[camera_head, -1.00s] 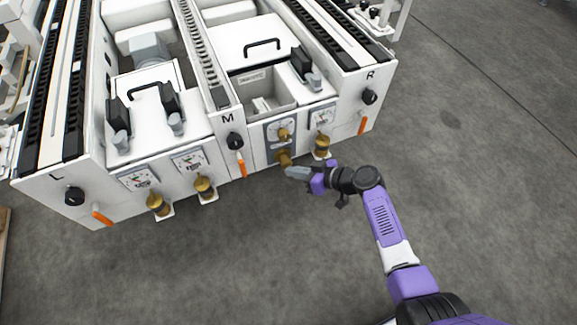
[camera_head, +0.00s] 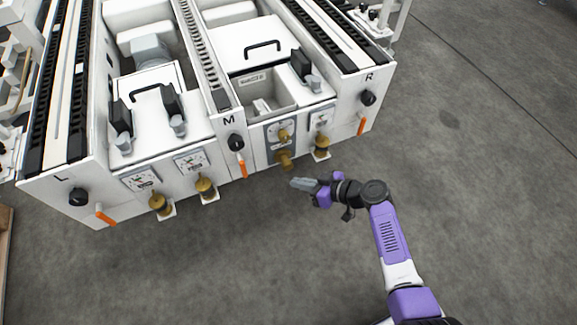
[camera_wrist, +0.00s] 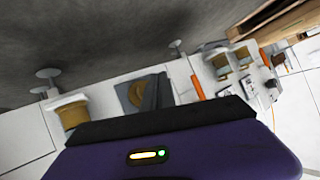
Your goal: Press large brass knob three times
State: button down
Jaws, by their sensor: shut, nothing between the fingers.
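The large brass knob (camera_head: 286,161) sticks out from the lower part of a grey plate on the machine's front, right of the M label. A smaller brass piece (camera_head: 284,135) sits above it on the same plate. My gripper (camera_head: 294,183) is shut and empty, with its grey fingertips a short gap in front of and below the large knob, apart from it. In the wrist view a round brass part (camera_wrist: 143,92) shows on a grey plate, partly covered by my grey fingers (camera_wrist: 160,92).
A brass knob on a white bracket (camera_head: 321,150) is close on the right. Two more brass knobs (camera_head: 158,204) (camera_head: 205,188) are at left. An orange lever (camera_head: 242,168) hangs left of the large knob. The floor in front is clear.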

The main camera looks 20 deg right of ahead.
jog(key=s, duration=0.2)
jog(key=shift+s, duration=0.4)
dwell(0.8)
